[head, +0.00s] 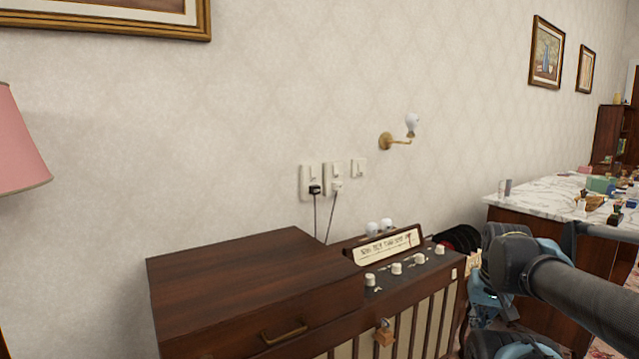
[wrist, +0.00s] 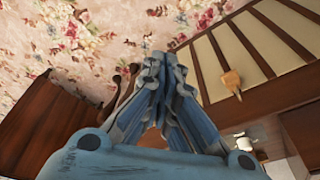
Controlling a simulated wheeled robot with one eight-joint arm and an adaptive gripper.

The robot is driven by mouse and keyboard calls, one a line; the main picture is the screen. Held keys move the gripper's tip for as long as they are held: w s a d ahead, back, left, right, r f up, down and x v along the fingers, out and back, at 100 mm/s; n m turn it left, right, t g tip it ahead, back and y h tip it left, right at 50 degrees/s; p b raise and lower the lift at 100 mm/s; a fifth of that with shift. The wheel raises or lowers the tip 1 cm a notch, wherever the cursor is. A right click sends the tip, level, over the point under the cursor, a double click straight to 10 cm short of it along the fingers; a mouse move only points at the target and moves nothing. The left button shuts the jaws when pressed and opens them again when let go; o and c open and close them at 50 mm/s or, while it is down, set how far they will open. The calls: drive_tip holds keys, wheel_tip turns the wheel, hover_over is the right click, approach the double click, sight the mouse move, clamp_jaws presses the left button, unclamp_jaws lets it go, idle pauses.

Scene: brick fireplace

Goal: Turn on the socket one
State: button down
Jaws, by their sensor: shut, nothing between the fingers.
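Two white sockets with switches are on the wall above the wooden cabinet. The left socket (head: 311,172) has a black plug and cord in it. The middle socket (head: 334,173) has a white plug and cord. A smaller white switch plate (head: 358,168) is to their right. I cannot tell which one is socket one, nor the switch positions. My gripper (wrist: 160,58) is shut and empty in the wrist view, its blue fingers together. It is low, beside the cabinet front and away from the sockets. The sockets do not show in the wrist view.
The wooden cabinet (head: 240,280) with knobs stands below the sockets. A padlock-like wooden piece (head: 384,332) hangs on its front. A brass wall lamp (head: 388,141) sticks out right of the sockets. A marble-topped table (head: 530,192) with clutter is at right. A pink lampshade (head: 18,145) is at left.

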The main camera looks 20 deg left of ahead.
sight(314, 172)
drive_tip(key=w+a+r+m+t+y, duration=0.2)
drive_tip(key=w+a+r+m+y, duration=0.2)
drive_tip(key=w+a+r+m, duration=0.4)
drive_tip(key=w+a+r+m+t+y, duration=0.3)
drive_tip(key=w+a+r+m, duration=0.5)
drive_tip(key=w+a, duration=0.5)
drive_tip(key=w+a+r+m+t+y, duration=0.3)
drive_tip(key=w+a+r+m, duration=0.6)
drive_tip(key=a, duration=1)
drive_tip(key=shift+w+a+m+y, duration=0.3)
drive_tip(key=shift+w+m+y, duration=0.2)
drive_tip(key=shift+w+y, duration=0.55)
drive_tip(key=shift+r, duration=0.1)
drive_tip(key=shift+a, duration=0.1)
drive_tip(key=x, duration=1.3)
drive_tip(key=shift+w+a, duration=0.25)
drive_tip(key=shift+w, duration=0.05)
